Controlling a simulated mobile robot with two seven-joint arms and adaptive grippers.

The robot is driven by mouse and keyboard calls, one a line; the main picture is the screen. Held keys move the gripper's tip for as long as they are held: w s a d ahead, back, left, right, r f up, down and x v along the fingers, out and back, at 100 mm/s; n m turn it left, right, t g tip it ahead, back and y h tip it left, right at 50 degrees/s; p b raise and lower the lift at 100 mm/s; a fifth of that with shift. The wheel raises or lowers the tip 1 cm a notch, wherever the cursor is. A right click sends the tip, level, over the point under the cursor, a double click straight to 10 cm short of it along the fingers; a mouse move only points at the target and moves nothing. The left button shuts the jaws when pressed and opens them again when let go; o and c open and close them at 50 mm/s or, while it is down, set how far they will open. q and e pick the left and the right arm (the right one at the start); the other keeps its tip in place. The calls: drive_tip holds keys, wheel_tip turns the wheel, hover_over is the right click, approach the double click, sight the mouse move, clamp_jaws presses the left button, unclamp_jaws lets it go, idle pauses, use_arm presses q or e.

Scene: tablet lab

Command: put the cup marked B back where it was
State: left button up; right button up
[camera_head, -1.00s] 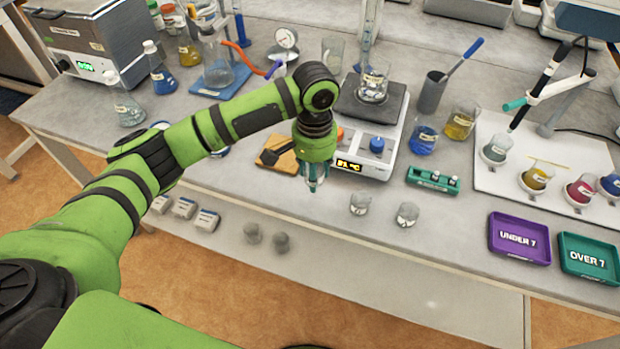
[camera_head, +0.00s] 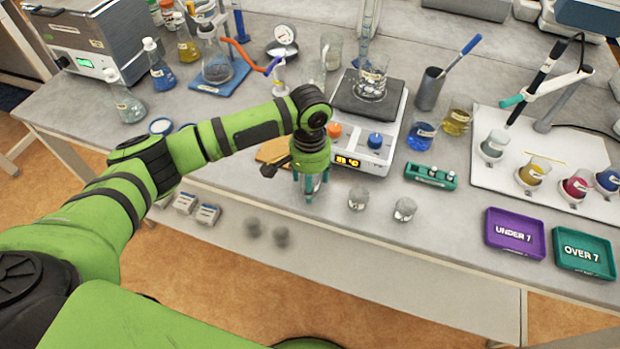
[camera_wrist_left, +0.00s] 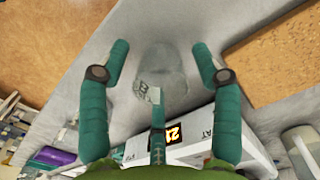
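My left gripper (camera_head: 311,190) points down near the table's front edge, in front of the scale. In the left wrist view its teal fingers (camera_wrist_left: 160,85) are spread apart. A clear cup (camera_wrist_left: 165,68) with a white label shows between and just beyond them; the label cannot be read for sure, and contact is not visible. In the head view this cup is mostly hidden by the fingers. Two more clear cups, one nearer (camera_head: 357,198) and one further right (camera_head: 404,209), stand beside it; their marks are too small to read. My right gripper is not in view.
A scale (camera_head: 378,160) with a lit display carries a beaker (camera_head: 370,82). A brown board (camera_head: 273,151) lies left of the gripper. A green holder (camera_head: 430,177), purple tray (camera_head: 516,252) and teal tray (camera_head: 586,275) are to the right. The front strip left of the gripper is clear.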

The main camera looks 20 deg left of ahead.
use_arm(q)
drive_tip(key=shift+r, duration=0.1)
wheel_tip(320, 180, up, 12)
drive_tip(key=b, duration=0.2)
drive_tip(key=shift+w+b, duration=0.15)
drive_tip(key=shift+b, duration=0.2)
idle(2.0)
